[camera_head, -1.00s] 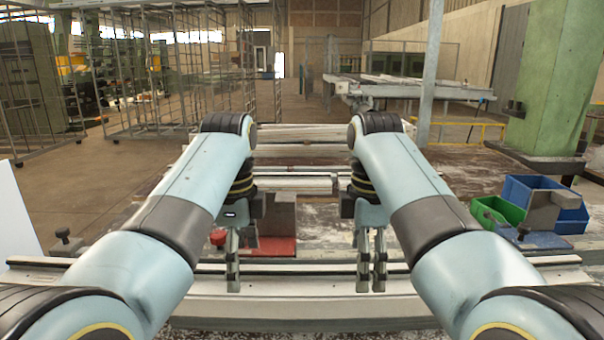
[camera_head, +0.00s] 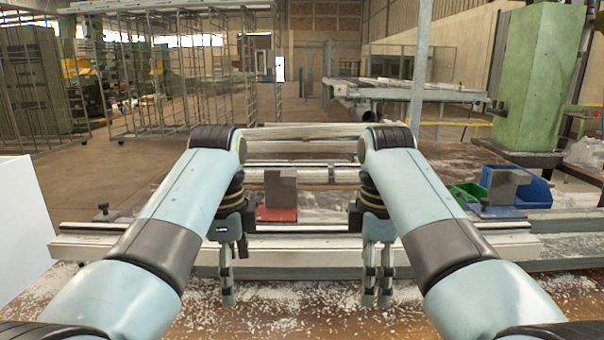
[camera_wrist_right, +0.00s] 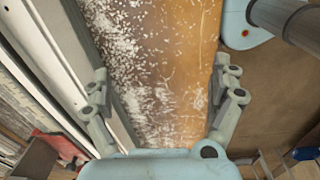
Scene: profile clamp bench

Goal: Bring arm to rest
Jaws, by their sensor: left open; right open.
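My left gripper (camera_head: 227,285) hangs down in the head view, in front of the long white profile on the bench. Nothing shows between its fingers, which are seen nearly edge-on. My right gripper (camera_head: 377,288) hangs the same way to the right, also apart from the profile. In the right wrist view the right gripper (camera_wrist_right: 160,85) is wide open and empty. Below it is the brown bench top (camera_wrist_right: 175,60) with white chips scattered on it. The long profile (camera_head: 310,246) runs crosswise behind both grippers; it shows at the left of the wrist view.
A red clamp base with a grey block (camera_head: 280,188) stands behind the profile. A second grey block (camera_head: 505,185) on a blue base stands at the right, near a green bin (camera_head: 466,192) and a blue bin (camera_head: 535,190). A white panel (camera_head: 22,225) stands at the left.

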